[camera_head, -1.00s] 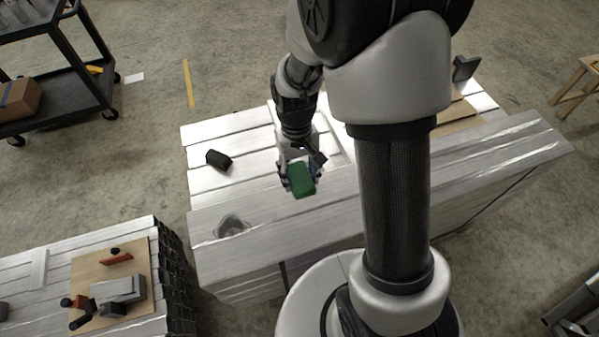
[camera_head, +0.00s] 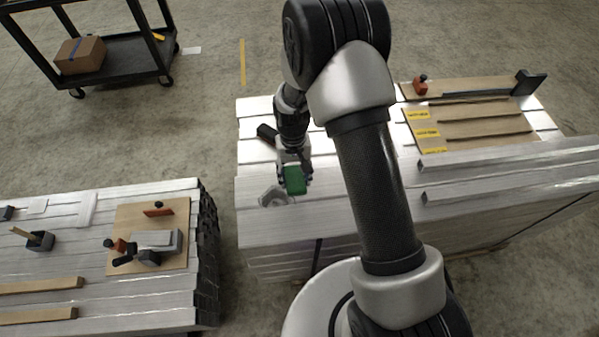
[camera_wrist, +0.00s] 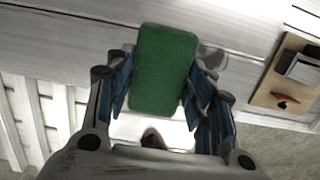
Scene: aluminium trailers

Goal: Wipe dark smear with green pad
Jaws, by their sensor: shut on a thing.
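The green pad (camera_head: 294,181) is held between the fingers of my gripper (camera_head: 293,176), over the near part of the slatted aluminium bench (camera_head: 262,230). In the wrist view the pad (camera_wrist: 165,72) sits upright between the two blue-lined fingers (camera_wrist: 158,88). The dark smear (camera_head: 272,197) is a grey patch on the bench top, just left of and below the pad in the head view. The pad or gripper may cover part of it. I cannot tell whether the pad touches the surface.
A small black block (camera_head: 266,134) lies behind my gripper on the bench. Aluminium bars (camera_head: 500,160) and wooden boards (camera_head: 470,124) lie to the right. A second bench (camera_head: 90,262) with a clamp board (camera_head: 186,209) stands left, across a gap. A cart (camera_head: 128,50) holds a box.

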